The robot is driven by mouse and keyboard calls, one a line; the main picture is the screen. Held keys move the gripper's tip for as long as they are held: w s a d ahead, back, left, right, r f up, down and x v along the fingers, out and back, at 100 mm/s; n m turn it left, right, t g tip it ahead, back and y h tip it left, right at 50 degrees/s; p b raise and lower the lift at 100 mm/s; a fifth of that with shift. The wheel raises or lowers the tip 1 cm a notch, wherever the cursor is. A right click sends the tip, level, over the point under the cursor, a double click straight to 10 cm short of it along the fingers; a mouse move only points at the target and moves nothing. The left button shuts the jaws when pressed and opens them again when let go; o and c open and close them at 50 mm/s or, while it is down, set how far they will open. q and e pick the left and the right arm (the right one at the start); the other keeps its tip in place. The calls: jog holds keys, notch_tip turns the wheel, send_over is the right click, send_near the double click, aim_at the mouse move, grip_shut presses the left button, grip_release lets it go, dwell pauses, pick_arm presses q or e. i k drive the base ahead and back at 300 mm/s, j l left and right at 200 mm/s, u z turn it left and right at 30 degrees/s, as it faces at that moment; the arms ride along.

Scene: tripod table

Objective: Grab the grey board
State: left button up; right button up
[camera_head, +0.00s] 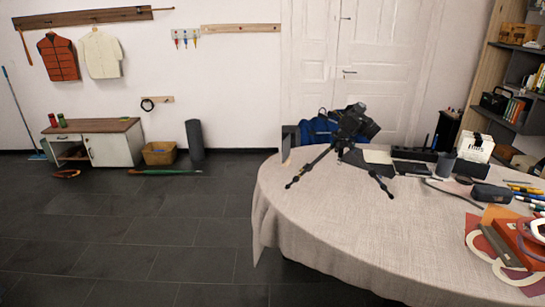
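The round table (330,230) under a light cloth stands at the right. A flat, narrow dark grey piece (499,246) lies near its right side, among red items and a pale looped item. It may be the grey board, but I cannot tell for certain. Neither of my grippers shows in the head view.
The front left of the cloth is clear. Open tiled floor (130,235) lies left of the table. Shelves (515,80) stand at the right.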

aim_at(286, 142)
jog(key=i+l, duration=0.15)
jog(key=l, duration=0.25)
jog(key=i+j+z, duration=0.1)
jog(key=i, duration=0.3)
jog(key=i+j+z, duration=0.15)
jog(key=i, duration=0.2)
jog(key=i+j+z, duration=0.1)
jog(key=i, duration=0.3)
jog(key=j, duration=0.1)
